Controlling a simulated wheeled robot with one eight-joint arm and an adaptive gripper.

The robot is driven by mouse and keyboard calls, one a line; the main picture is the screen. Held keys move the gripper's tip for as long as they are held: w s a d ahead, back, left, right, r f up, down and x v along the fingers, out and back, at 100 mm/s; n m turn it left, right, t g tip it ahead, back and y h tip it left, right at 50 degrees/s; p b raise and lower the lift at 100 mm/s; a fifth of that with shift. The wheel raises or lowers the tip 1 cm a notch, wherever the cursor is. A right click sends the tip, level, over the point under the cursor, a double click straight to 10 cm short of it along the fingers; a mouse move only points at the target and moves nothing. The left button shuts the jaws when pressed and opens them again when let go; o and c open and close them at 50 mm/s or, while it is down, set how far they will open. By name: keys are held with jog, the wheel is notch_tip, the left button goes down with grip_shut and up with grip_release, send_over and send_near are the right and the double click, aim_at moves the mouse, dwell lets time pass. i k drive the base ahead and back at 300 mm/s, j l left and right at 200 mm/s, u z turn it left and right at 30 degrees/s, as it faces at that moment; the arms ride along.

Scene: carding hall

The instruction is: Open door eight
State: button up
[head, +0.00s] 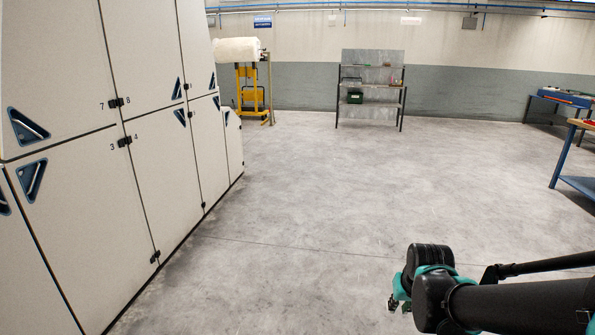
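Door eight (145,55) is the pale upper panel right of the seam marked 7 and 8, in the bank of cabinet-like doors at the left in the head view. It looks shut, flush with its neighbours. A dark triangular recessed handle (177,88) sits near its lower right corner, and a black hinge or latch (116,102) sits by its lower left corner. My gripper (399,303) is at the lower right, well away from the doors, over open floor. It is mostly hidden behind my arm, and I cannot see whether its fingers are open.
Door seven (60,60) is left of door eight, and door four (160,165) is below it. A yellow lifter (250,90) carrying a white roll (237,49) stands beyond the bank. A shelf rack (370,85) and a workbench (575,160) stand farther off. The floor between is clear.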

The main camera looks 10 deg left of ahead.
aim_at(140, 35)
jog(key=i+j+u, duration=0.2)
jog(key=i+u, duration=0.2)
jog(key=i, duration=0.25)
jog(key=i+u, duration=0.4)
jog(key=i, duration=0.3)
jog(key=i+l+u, duration=0.4)
jog(key=i, duration=0.25)
jog(key=i+j+u, duration=0.15)
jog(key=i+u, duration=0.15)
jog(key=i, duration=0.9)
jog(key=i+l+u, duration=0.15)
jog(key=i+u, duration=0.2)
jog(key=i, duration=0.8)
jog(key=i+z, duration=0.2)
jog(key=i, duration=0.15)
